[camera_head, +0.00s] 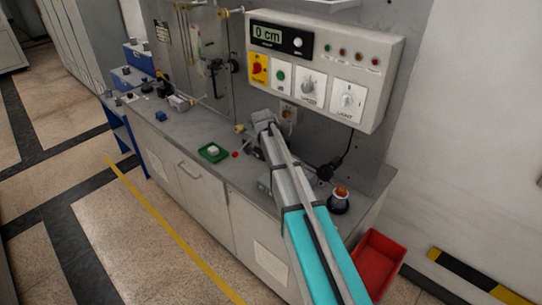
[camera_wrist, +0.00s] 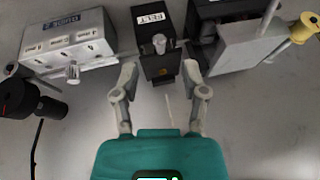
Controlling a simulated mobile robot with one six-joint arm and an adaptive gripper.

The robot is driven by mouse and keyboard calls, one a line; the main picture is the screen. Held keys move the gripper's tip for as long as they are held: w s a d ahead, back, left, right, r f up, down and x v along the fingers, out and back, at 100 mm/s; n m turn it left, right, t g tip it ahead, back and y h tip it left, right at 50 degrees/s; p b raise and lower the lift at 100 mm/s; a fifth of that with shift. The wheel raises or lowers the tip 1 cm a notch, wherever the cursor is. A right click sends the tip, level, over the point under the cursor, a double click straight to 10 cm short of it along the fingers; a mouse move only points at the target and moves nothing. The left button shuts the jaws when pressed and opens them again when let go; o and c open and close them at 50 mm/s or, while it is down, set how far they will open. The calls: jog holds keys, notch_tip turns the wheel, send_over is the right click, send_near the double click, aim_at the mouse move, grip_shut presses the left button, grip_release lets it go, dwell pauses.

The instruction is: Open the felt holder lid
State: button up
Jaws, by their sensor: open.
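The felt holder (camera_wrist: 152,66) is a small dark box with a white label at its far edge, in the upper middle of the wrist view. A grey knob (camera_wrist: 159,44) stands on its dark top, and the lid looks shut. My gripper (camera_wrist: 160,76) is open and empty, with its two fingertips on either side of the near end of the box. I cannot tell whether they touch it. In the head view my arm reaches over the bench toward the wall, and I cannot make out the felt holder there.
A grey box with labels and knobs (camera_wrist: 72,42) stands left of the holder, and a grey block (camera_wrist: 240,42) stands close on the right. A yellow spool (camera_wrist: 305,27) is at far right. A control panel (camera_head: 322,68) hangs above the bench. A green tray (camera_head: 213,153) lies farther left.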

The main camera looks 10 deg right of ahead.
jog(key=shift+b+x, duration=1.55)
jog(key=shift+x, duration=0.5)
grip_shut()
